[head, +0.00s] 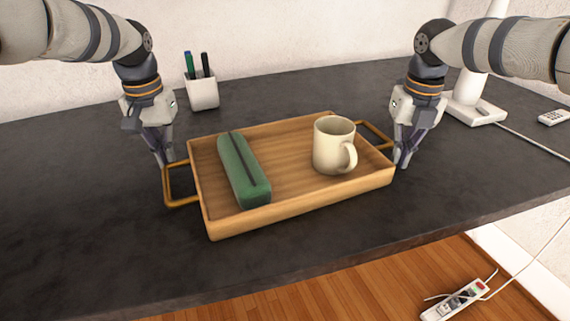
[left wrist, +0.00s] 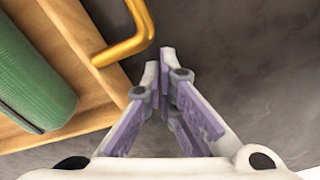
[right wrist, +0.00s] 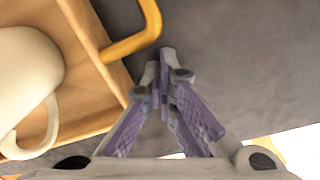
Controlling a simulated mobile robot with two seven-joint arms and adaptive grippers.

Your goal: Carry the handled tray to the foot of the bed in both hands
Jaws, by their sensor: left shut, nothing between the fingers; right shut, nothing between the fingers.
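The wooden handled tray (head: 295,205) lies on the dark desk with a brass handle at each end. The left handle (head: 180,187) shows whole; the right handle (head: 374,135) is partly hidden behind the tray wall and gripper. A green pencil case (head: 243,172) and a cream mug (head: 333,146) are in the tray. My left gripper (head: 168,162) is shut and empty beside the left handle; in the left wrist view the handle (left wrist: 130,42) lies just beyond the fingertips (left wrist: 160,62). My right gripper (head: 402,164) is shut and empty beside the tray's right end, its fingertips (right wrist: 160,62) near the handle (right wrist: 135,40).
A white pen cup (head: 203,93) stands behind the tray. A white lamp base (head: 474,110) with a cable and a remote (head: 553,117) are at the right. A power strip (head: 455,300) lies below the desk's front edge. The desk's left side is clear. The bed is out of view.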

